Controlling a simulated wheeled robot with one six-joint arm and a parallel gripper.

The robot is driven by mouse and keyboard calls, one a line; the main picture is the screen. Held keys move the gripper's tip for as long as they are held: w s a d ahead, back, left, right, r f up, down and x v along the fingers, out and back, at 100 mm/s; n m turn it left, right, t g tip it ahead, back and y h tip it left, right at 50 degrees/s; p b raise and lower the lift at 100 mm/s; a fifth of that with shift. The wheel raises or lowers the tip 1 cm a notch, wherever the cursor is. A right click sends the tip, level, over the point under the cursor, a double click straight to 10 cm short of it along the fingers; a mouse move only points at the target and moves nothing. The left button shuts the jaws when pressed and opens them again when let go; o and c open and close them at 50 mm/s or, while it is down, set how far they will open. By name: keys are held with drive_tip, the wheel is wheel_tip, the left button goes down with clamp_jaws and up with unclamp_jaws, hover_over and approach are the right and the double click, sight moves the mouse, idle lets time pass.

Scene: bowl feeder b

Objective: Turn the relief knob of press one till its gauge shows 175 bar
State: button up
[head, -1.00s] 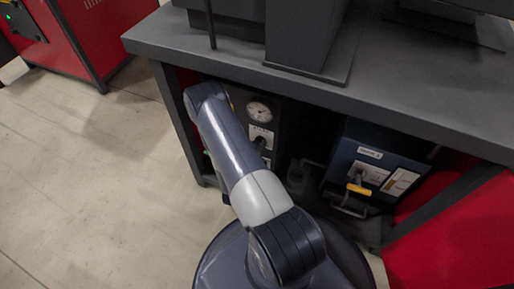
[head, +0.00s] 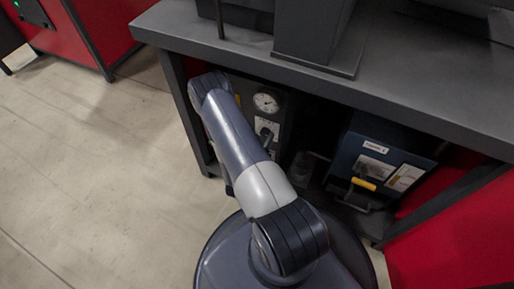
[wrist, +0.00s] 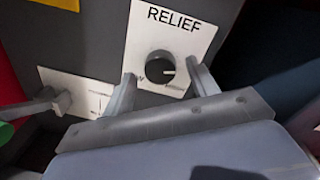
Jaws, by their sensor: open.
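The relief knob (wrist: 160,66) is a dark round knob with a pale mark on its right side, on a white plate marked RELIEF (wrist: 190,36) in the wrist view. My gripper (wrist: 163,88) is open, with one finger to the left and one to the right of the knob. I cannot tell whether the fingers touch it. In the head view the pressure gauge (head: 266,102) has a white round face on the dark panel under the bench. Its reading is too small to make out. My arm hides part of that panel.
A lever (wrist: 40,106) on a second white plate (wrist: 85,92) sits left of the knob in the wrist view. A blue box with a yellow handle (head: 363,184) stands to the right under the bench top (head: 400,85). The floor (head: 90,170) at left is clear.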

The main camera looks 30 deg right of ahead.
drive_tip(key=p+v, duration=0.2)
drive_tip(key=v, duration=0.8)
drive_tip(key=shift+a, duration=0.1)
idle(0.6)
drive_tip(key=shift+b+x, duration=1.15)
drive_tip(key=shift+x, duration=4.25)
